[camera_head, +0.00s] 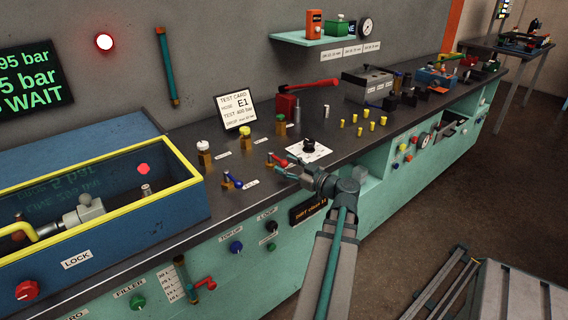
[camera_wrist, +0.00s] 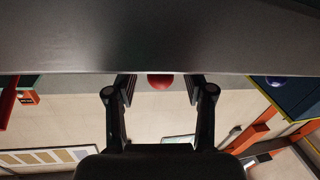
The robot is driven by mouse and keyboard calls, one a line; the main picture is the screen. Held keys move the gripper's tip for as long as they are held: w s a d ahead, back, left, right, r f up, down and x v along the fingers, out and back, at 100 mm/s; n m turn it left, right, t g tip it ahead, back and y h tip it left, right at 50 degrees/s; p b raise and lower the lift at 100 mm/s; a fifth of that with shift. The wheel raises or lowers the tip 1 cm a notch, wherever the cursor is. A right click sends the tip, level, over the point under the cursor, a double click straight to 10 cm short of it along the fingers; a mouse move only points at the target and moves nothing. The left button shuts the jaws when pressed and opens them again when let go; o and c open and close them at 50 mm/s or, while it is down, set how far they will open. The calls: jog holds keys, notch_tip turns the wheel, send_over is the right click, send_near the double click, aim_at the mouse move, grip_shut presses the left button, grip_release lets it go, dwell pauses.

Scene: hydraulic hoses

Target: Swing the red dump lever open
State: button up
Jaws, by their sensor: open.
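A red lever (camera_head: 279,161) sits on a small brass valve near the front edge of the bench, next to a similar valve with a blue lever (camera_head: 232,182). I take it for the dump lever; its label is too small to read. My gripper (camera_head: 282,169) is at this red lever and partly covers it. In the wrist view my gripper (camera_wrist: 160,90) is open, with a red rounded end (camera_wrist: 160,81) between its two fingers. A gap shows on each side of the red end. I cannot tell its depth relative to the fingertips.
A white plate with a black knob (camera_head: 308,147) lies just right of my gripper. A test card (camera_head: 235,112) and a red hand pump (camera_head: 287,107) stand behind. A yellow-rimmed blue tank (camera_head: 185,165) is on the left. Small yellow pieces (camera_head: 360,131) stand farther right.

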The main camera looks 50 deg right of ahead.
jog(key=shift+w, duration=0.65)
grip_shut()
